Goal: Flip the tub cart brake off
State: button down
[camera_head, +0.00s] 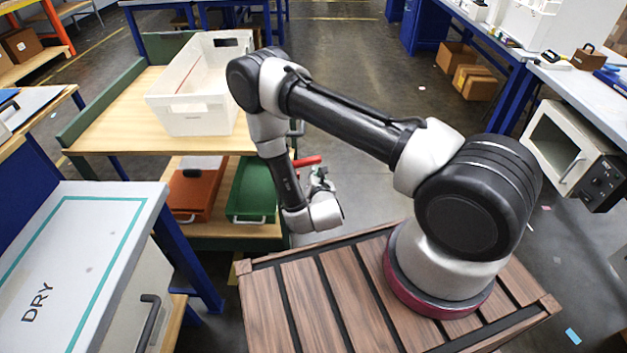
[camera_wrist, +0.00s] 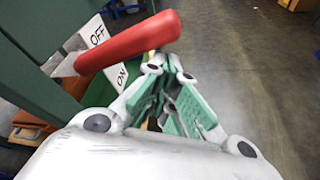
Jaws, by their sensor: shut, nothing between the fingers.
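The brake lever has a red grip (camera_wrist: 130,45); in the wrist view it reaches from the green cart post out to the upper right. A white OFF label (camera_wrist: 96,31) shows above it and an ON label (camera_wrist: 119,77) below it. The lever crosses between the two labels in this view. In the head view the red grip (camera_head: 307,161) sticks out from the cart's right side. My gripper (camera_wrist: 167,64) is shut and empty, its fingertips just below the outer end of the grip. I cannot tell whether they touch. The gripper also shows in the head view (camera_head: 319,178).
The cart has a wooden top (camera_head: 115,120) with a white tub (camera_head: 200,85) on it. An orange bin (camera_head: 196,187) and a green bin (camera_head: 250,188) sit on its lower shelf. A bench marked DRY (camera_head: 75,255) stands at the left. Floor right of the cart is clear.

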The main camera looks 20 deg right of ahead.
jog(key=shift+a+r, duration=0.1)
jog(key=shift+r, duration=0.95)
jog(key=shift+w+r, duration=0.1)
jog(key=shift+w, duration=0.05)
